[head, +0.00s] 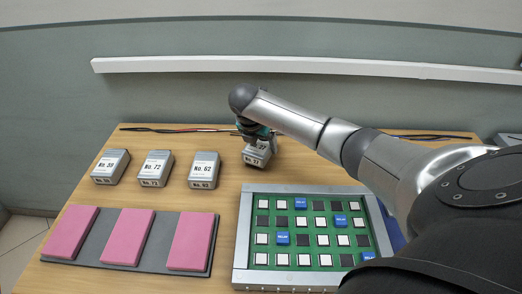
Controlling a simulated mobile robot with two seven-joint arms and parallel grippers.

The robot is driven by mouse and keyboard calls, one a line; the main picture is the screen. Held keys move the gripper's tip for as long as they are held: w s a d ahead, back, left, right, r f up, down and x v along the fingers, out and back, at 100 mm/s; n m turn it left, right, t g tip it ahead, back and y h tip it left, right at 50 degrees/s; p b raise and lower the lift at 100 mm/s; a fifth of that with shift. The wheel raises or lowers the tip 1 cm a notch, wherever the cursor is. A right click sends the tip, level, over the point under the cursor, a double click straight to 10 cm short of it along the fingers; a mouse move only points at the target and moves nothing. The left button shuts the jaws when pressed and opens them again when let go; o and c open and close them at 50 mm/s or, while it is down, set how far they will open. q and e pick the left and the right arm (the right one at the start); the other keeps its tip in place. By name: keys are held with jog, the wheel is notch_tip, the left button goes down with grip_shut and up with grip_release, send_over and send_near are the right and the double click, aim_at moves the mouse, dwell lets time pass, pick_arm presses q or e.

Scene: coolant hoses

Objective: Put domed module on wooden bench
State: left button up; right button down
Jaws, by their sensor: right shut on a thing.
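My right gripper (255,134) reaches in from the right and is shut on a grey module (259,154), with a white label partly hidden by the gripper. The module is at or just above the wooden bench (225,230); I cannot tell if it touches. Its top is covered, so I cannot see whether it is domed. Three similar grey modules stand in a row to its left on the bench: No. 39 (110,167), No. 72 (155,168) and No. 62 (204,171). My left gripper is not in view.
A framed green board (243,232) with white, black and blue square pieces lies at the front right. A dark mat (105,237) with three pink blocks (128,237) lies at the front left. Dark cables (180,129) and a white rail (180,65) are behind.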

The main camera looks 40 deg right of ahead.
jog(key=shift+f, duration=0.85)
jog(key=shift+f, duration=0.2)
grip_release()
jog(key=p+v, duration=0.3)
jog(key=v, duration=0.9)
jog(key=shift+r+p, duration=0.1)
jog(key=shift+p, duration=0.25)
